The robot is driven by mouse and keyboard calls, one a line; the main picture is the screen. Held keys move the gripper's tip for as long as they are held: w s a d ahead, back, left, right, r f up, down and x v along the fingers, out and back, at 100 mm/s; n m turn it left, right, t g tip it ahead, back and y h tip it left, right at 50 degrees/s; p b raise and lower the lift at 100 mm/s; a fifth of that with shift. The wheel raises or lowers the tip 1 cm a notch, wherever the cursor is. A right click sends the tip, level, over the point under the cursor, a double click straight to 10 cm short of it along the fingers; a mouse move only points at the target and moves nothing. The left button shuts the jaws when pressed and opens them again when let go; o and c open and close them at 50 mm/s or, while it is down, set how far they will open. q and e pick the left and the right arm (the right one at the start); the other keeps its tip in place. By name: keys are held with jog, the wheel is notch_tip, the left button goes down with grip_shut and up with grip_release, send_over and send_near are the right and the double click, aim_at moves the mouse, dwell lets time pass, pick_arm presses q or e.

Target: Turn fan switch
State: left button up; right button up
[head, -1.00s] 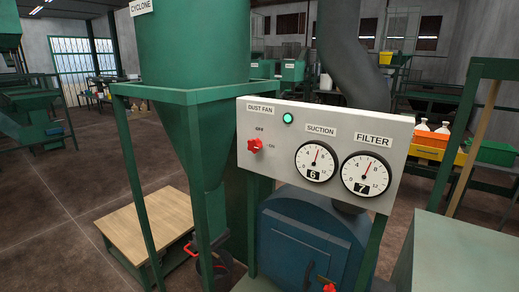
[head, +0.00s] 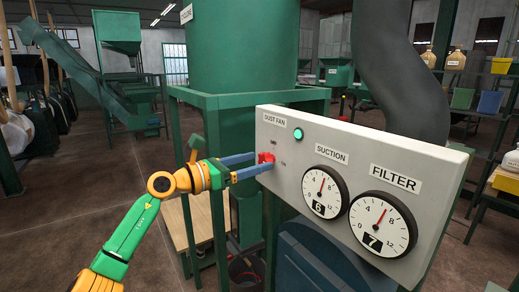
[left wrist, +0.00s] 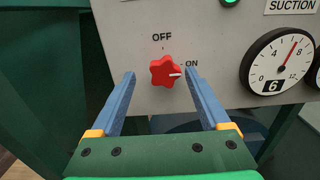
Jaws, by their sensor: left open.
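The red fan switch (head: 265,157) is a star-shaped knob on the grey panel (head: 352,128), below the DUST FAN label. In the left wrist view, the red knob (left wrist: 165,71) has its white pointer mark directed right at ON; OFF is printed above it. My left gripper (head: 262,162) is open at the panel. In the left wrist view, the blue fingertips of the left gripper (left wrist: 159,75) stand on either side of the knob, with gaps to it. The green lamp (head: 298,134) above the knob looks lit. My right gripper is not in view.
The suction gauge (head: 325,192) and the filter gauge (head: 383,224) sit on the panel right of the knob. The green cyclone frame (head: 218,180) stands behind and left of the panel. A grey duct (head: 400,70) rises behind it. Open floor lies at left.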

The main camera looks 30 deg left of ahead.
pick_arm(q)
jog(key=shift+w+d, duration=0.4)
jog(key=shift+w, duration=0.05)
jog(key=shift+w+d+f, duration=0.1)
jog(key=shift+w+d, duration=0.1)
jog(key=shift+d, duration=0.15)
jog(key=shift+s+a, duration=0.15)
jog(key=shift+a, duration=0.05)
jog(key=c, duration=0.4)
grip_shut()
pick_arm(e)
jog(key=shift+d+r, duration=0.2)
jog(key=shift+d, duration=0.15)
